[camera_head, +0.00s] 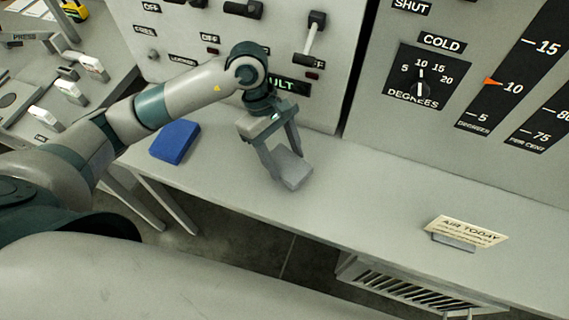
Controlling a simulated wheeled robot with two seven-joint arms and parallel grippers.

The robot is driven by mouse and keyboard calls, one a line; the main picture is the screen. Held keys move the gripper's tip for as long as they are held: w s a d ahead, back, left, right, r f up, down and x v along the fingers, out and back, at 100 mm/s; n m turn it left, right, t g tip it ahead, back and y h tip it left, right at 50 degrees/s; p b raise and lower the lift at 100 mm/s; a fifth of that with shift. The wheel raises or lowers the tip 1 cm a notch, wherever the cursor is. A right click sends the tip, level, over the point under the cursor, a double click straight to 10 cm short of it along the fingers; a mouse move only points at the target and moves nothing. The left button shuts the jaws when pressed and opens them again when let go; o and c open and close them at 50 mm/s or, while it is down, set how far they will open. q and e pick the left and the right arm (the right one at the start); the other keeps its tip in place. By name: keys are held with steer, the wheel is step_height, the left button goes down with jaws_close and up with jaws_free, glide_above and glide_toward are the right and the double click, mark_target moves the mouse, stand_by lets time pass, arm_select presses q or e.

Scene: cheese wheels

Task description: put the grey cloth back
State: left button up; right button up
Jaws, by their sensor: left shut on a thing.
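My left gripper (281,168) reaches in from the left and points down over the grey shelf (360,200). It is shut on the grey cloth (292,172), a small folded grey block between its fingertips. The cloth is low over the shelf, near its front edge; I cannot tell whether it touches the surface. A blue folded cloth or pad (175,141) lies on the shelf to the left of the gripper. My right gripper is not in view.
A card reading "AIR TODAY" (466,231) stands in a holder on the shelf at the right. Behind rises a panel with switches and a lever (315,35), and a dial (423,85). A slatted grille (410,293) is below the shelf. The shelf's middle right is clear.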

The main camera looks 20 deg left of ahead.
mark_target(281, 159)
arm_select(q)
steer(key=shift+f+p, duration=0.45)
steer(key=shift+f, duration=0.05)
steer(key=shift+f+p, duration=0.55)
steer(key=shift+f, duration=0.9)
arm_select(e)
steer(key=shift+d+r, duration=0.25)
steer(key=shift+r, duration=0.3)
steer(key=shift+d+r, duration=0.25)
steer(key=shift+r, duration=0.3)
arm_select(q)
steer(key=shift+f+b, duration=0.2)
steer(key=shift+b, duration=0.1)
steer(key=o, duration=1)
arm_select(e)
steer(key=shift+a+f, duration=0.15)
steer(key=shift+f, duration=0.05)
arm_select(q)
steer(key=shift+r, duration=0.1)
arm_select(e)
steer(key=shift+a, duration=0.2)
